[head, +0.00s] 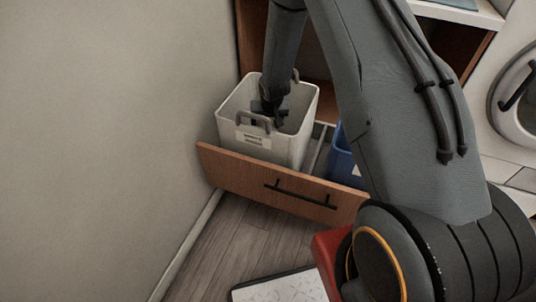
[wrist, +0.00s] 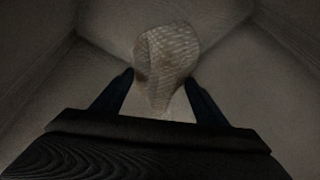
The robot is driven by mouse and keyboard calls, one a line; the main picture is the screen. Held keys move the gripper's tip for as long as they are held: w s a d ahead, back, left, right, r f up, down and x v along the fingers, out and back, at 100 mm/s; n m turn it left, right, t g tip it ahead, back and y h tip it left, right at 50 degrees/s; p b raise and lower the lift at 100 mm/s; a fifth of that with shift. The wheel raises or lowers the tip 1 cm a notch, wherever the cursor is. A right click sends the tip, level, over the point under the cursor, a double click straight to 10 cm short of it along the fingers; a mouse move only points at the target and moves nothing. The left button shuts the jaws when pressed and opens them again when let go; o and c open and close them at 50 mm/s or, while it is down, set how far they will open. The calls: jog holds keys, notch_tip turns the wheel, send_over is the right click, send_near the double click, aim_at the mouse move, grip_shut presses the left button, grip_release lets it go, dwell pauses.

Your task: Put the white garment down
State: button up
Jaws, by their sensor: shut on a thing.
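My gripper (head: 269,106) reaches down inside the white bin (head: 297,143), which stands in a pulled-out wooden drawer. In the wrist view, my gripper (wrist: 160,90) is shut on the white garment (wrist: 166,55), a pale, textured, bunched cloth between the two dark fingers. The bin's inner walls (wrist: 55,80) surround it in that view. The garment is inside the bin; whether it touches the bottom I cannot tell. In the head view the garment is hidden by the bin and my arm.
The drawer front (head: 240,177) with a dark handle sticks out of the cabinet. A blue bin (head: 341,160) is beside the white one, partly behind my arm. A wall (head: 110,120) is close on the left, and a washing machine (head: 518,100) stands at the right.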

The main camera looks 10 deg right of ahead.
notch_tip(320, 180, down, 9)
jog(key=shift+f+b, duration=0.15)
jog(key=shift+b, duration=0.65)
jog(key=o, duration=1.1)
jog(key=shift+p+v, duration=0.75)
jog(key=shift+v, duration=3.1)
